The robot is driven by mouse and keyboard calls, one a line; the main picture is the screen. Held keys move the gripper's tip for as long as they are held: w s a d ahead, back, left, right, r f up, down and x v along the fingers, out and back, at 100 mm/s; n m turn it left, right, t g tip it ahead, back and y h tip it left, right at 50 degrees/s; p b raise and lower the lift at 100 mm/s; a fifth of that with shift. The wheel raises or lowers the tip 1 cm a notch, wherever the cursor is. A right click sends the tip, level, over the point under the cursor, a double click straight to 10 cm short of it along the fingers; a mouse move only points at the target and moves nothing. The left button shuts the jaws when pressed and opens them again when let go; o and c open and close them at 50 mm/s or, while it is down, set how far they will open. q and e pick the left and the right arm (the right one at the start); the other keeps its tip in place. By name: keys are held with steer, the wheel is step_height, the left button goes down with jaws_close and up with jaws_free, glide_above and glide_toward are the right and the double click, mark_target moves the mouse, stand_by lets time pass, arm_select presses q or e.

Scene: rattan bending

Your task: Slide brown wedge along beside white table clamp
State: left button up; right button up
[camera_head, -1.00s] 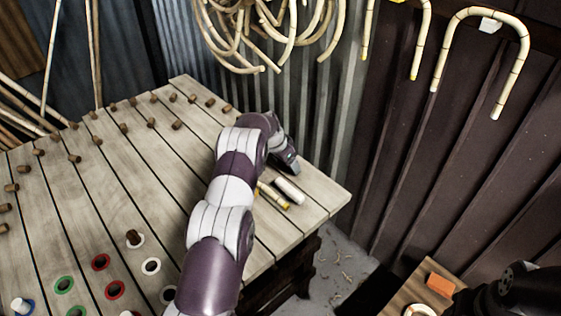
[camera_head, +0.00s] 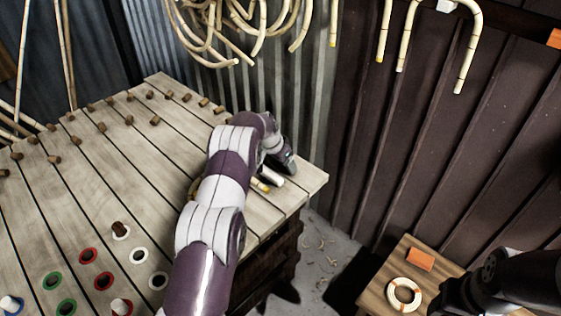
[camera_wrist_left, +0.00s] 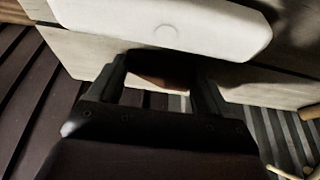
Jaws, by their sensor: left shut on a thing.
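The white table clamp (camera_head: 272,177) lies near the right edge of the slatted table. It shows large across the top of the left wrist view (camera_wrist_left: 165,22). My left gripper (camera_head: 288,164) is at the table's right edge, just behind and right of the clamp. In the left wrist view its fingers (camera_wrist_left: 162,95) are shut on the brown wedge (camera_wrist_left: 160,80), close beside the clamp. The wedge is mostly hidden by the fingers and is not visible in the head view. My right gripper (camera_head: 458,297) is dark and partly cut off at the lower right, so its jaws are unclear.
A yellow-tipped piece (camera_head: 260,185) lies beside the clamp. Several brown pegs (camera_head: 102,127) and coloured rings (camera_head: 88,256) are on the table (camera_head: 180,165). A small wooden stand (camera_head: 385,275) at right holds an orange block (camera_head: 420,260) and a ring roll (camera_head: 404,293).

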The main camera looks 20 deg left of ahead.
arm_select(q)
steer(key=o, duration=0.9)
steer(key=shift+o, duration=0.2)
steer(key=shift+r, duration=0.1)
steer(key=b+v, duration=0.1)
steer(key=v, duration=1.1)
steer(key=shift+s+r, duration=0.15)
steer(key=shift+r, duration=0.05)
steer(key=shift+a, duration=0.1)
